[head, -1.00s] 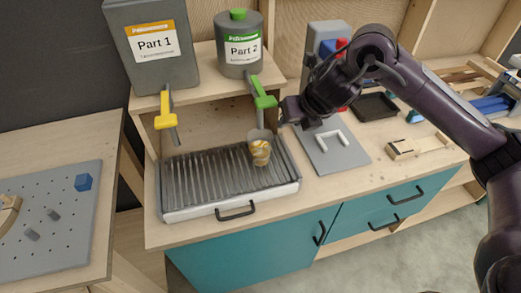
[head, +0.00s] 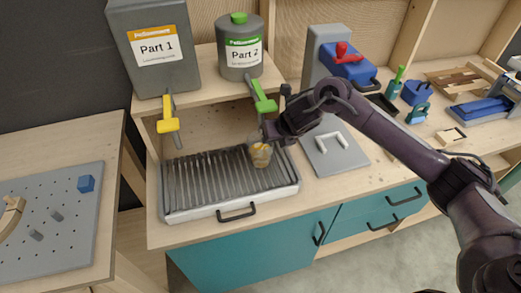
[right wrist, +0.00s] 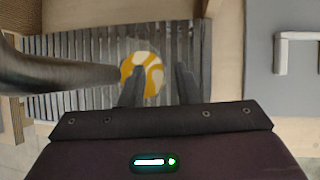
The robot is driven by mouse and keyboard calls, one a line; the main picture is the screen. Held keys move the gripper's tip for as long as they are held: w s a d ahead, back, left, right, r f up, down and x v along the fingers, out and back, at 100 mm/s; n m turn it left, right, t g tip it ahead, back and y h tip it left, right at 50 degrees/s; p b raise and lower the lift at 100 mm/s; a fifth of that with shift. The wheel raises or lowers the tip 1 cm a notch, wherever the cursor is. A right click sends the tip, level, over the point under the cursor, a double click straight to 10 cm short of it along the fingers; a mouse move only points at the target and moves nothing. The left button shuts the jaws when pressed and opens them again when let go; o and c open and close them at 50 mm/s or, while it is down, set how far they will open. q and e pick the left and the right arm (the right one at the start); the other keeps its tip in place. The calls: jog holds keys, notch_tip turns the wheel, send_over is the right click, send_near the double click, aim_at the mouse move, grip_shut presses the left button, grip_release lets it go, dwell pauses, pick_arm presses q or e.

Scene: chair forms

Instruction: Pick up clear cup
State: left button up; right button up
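The clear cup (head: 261,155) holds yellow and white contents and stands upright on the ribbed metal drip tray (head: 195,212), below the green-handled tap (head: 263,97) of the Part 2 container. My right gripper (head: 268,133) is at the cup's upper right side. In the right wrist view its two fingers (right wrist: 160,84) are apart. The cup (right wrist: 151,60) shows mostly behind the left finger and beside the gap, and I cannot tell whether they touch. My left gripper is not in view.
The Part 2 container (head: 240,62) and the Part 1 container (head: 155,75) stand on the shelf above. A yellow-handled tap (head: 168,120) hangs at left. A grey plate with a white handle (head: 331,141) lies right of the tray. A grey bar (right wrist: 60,72) crosses the left of the wrist view.

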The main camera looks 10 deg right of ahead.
grip_shut()
jog(key=shift+r, duration=0.2)
dwell(0.3)
